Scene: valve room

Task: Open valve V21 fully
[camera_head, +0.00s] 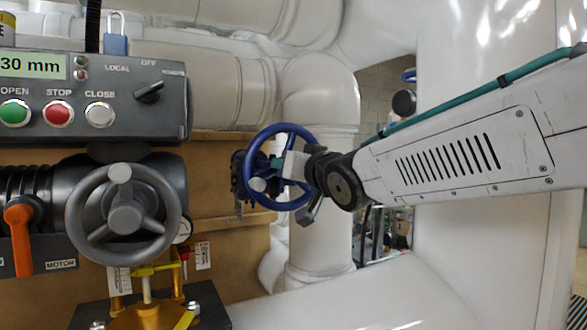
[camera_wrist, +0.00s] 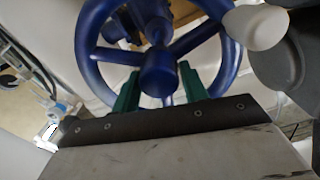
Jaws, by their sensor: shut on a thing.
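The wheel also fills the upper part of the wrist view (camera_wrist: 90,42). My gripper (camera_head: 277,163) reaches it from the right. In the wrist view its two green fingers (camera_wrist: 158,88) stand on either side below the hub and are shut on the wheel. What exactly lies between the fingertips is partly hidden. A pale knob (camera_head: 258,184) shows on the wheel's lower left; a pale knob also shows in the wrist view (camera_wrist: 255,28).
A large grey handwheel (camera_head: 124,212) with an orange lever (camera_head: 18,240) beside it is at left. Above is a control box (camera_head: 110,105) with OPEN, STOP and CLOSE buttons and a "30 mm" display. White pipes (camera_head: 320,110) stand close behind the blue wheel.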

